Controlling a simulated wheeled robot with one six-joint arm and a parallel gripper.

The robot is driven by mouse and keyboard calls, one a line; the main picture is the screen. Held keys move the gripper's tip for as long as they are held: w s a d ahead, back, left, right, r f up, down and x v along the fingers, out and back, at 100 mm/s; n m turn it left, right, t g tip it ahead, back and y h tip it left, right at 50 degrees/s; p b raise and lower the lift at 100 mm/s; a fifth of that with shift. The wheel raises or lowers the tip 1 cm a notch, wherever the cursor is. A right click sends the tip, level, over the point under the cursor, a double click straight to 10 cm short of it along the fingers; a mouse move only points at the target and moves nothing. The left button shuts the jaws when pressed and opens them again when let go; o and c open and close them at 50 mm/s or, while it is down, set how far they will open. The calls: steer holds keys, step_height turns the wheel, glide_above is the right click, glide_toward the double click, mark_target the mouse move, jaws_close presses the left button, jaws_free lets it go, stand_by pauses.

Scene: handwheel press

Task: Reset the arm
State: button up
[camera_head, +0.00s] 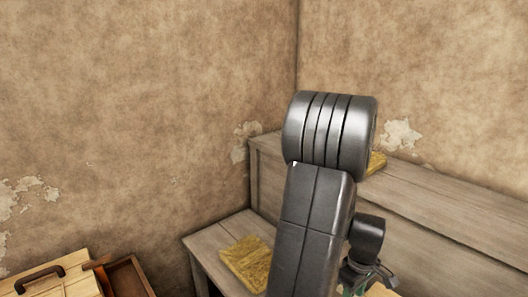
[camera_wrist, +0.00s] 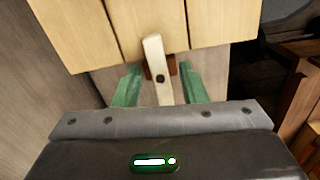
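My gripper (camera_wrist: 160,70) shows in the wrist view with its two green fingers spread apart. A pale wooden lever (camera_wrist: 153,50) with a dark pivot spot stands between the fingers in the picture, with gaps on both sides. A small red-brown block (camera_wrist: 172,66) sits behind the lever. Whether the lever is within the fingers' reach or beyond it is unclear. In the head view my dark grey arm fills the middle and hides most of the gripper, which shows only in part at the lower right.
A light plank panel (camera_wrist: 190,20) lies ahead of the fingers. In the head view, a stepped grey wooden bench (camera_head: 450,205) carries yellow pads (camera_head: 245,262). A light wooden box with a dark handle (camera_head: 40,278) and a brown open tray (camera_head: 128,272) stand at lower left. Walls meet behind.

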steer(key=m+b, duration=0.1)
steer(key=m, duration=0.4)
steer(key=shift+a+m, duration=0.1)
steer(key=shift+m, duration=0.3)
stand_by(0.4)
